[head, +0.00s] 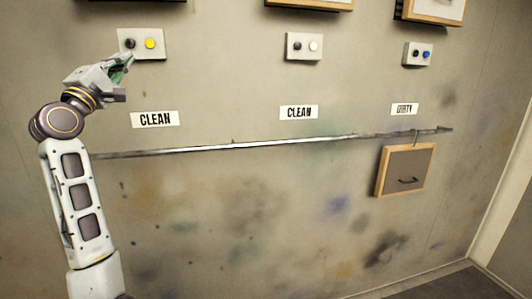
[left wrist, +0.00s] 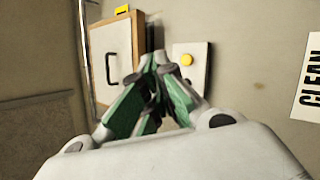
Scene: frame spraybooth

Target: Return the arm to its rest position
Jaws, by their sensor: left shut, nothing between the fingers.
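My left gripper (head: 124,66) is raised in front of the wall at the left of the head view. Its fingertips are close to the left button panel (head: 140,44), which has a dark button and a yellow button (head: 150,43). In the left wrist view my left gripper (left wrist: 152,62) is shut with its green-padded fingers together and nothing between them. The yellow button (left wrist: 187,59) shows just right of the fingertips there. The fingers hide the panel's left part, and I cannot tell whether they touch it. My right gripper is not in view.
Two more button panels (head: 304,46) (head: 418,54) are on the wall, with CLEAN (head: 155,119) and DIRTY (head: 404,109) labels below. A metal rail (head: 270,146) crosses the wall, and a wood-framed panel (head: 405,170) hangs at its right.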

